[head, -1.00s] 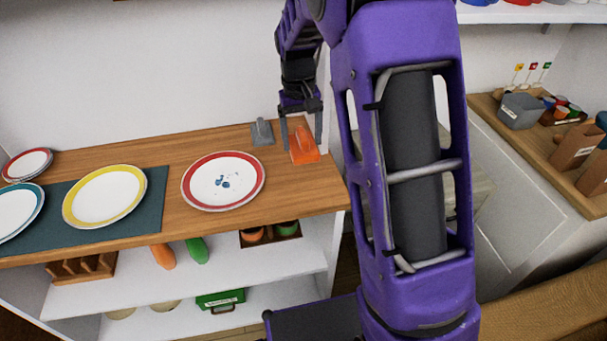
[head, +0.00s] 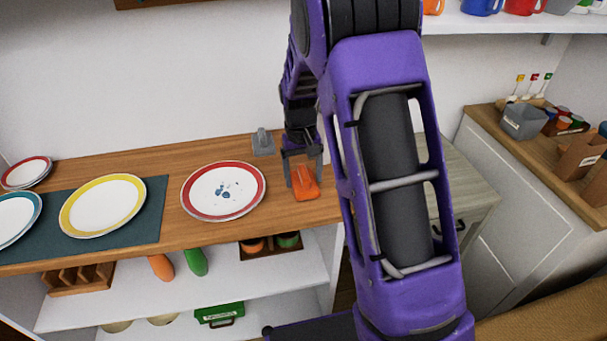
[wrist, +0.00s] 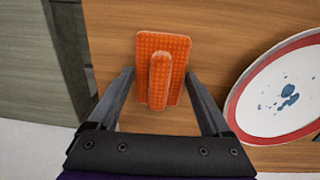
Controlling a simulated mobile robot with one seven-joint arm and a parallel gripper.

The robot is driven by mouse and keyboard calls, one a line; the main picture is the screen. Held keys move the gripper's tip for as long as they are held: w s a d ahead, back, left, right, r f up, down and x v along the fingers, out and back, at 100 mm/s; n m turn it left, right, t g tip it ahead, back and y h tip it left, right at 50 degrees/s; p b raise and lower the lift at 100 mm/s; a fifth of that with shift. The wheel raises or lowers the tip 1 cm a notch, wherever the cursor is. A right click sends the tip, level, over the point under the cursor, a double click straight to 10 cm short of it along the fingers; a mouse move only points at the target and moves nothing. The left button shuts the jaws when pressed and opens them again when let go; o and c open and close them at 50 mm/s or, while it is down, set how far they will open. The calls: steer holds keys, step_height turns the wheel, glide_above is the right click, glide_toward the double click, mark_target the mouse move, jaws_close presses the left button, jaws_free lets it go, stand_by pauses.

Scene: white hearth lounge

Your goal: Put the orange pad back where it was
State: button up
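The orange pad (head: 306,187) is a flat, textured rectangle with a raised grip along its middle. It is over the right end of the wooden counter. I cannot tell whether it rests on the wood or hangs just above it.
A grey pad (head: 263,146) lies behind and left on the counter (head: 175,158). A red-rimmed plate (head: 225,165) with blue spots is to the left, then a yellow-rimmed plate (head: 102,178) on a teal mat (head: 155,195). The counter's right edge is close to the orange pad.

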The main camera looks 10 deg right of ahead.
mark_target(302, 172)
steer(key=shift+o, duration=1)
steer(key=shift+r, duration=0.1)
step_height(302, 172, up, 12)
steer(key=p, duration=0.2)
steer(key=shift+a, duration=0.3)
steer(key=shift+r, duration=0.15)
